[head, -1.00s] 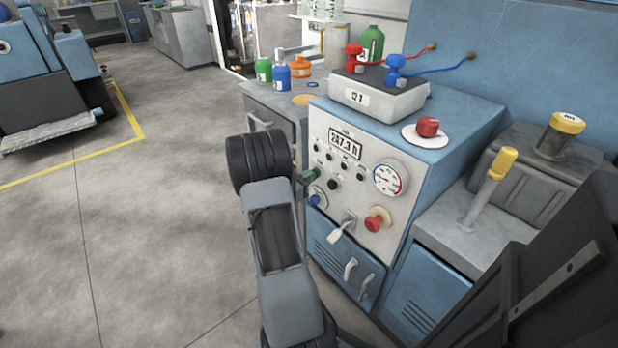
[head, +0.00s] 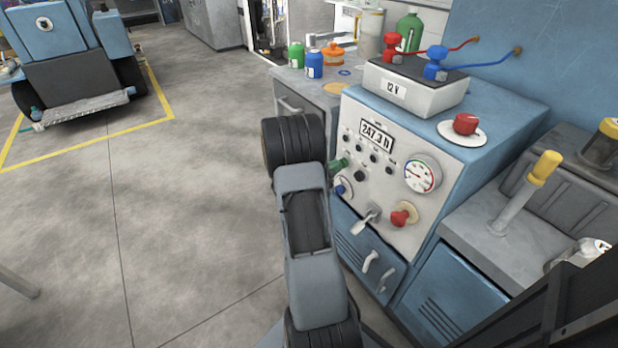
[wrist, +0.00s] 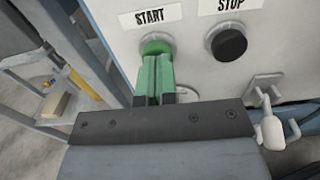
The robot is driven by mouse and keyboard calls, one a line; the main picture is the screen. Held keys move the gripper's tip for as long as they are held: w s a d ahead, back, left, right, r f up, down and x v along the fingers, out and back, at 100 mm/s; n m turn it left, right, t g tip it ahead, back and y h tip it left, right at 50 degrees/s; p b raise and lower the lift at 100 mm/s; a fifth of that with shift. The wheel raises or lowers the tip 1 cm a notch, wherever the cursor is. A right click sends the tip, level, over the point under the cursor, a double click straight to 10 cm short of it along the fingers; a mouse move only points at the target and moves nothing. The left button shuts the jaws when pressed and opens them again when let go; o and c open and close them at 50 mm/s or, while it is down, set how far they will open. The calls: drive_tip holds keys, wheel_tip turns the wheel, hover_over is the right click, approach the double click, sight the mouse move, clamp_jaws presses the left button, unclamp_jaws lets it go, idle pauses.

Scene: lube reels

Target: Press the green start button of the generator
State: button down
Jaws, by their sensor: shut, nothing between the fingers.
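The generator is the blue cabinet with a pale front panel (head: 400,205) at the right of the head view. In the wrist view, the green start button (wrist: 157,46) is under the START label, partly covered by my fingers. My gripper (wrist: 154,62) is shut and empty, its green fingers together, with the tips right at the button's lower part. They look in contact, but I cannot tell whether the button is pressed in. In the head view my gripper (head: 339,164) shows only as a small green piece at the panel, mostly behind my arm.
The black stop button (wrist: 229,43) is right of the start button. A pale lever (wrist: 271,128) sits below right. On the panel are a red knob (head: 402,216) and a gauge (head: 421,175). A red button (head: 465,124) is on top. Open floor (head: 180,220) lies left.

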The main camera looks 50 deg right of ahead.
drive_tip(key=p+v, duration=0.2)
drive_tip(key=v, duration=1)
drive_tip(key=shift+w+a+f, duration=0.1)
drive_tip(key=shift+a+f, duration=0.05)
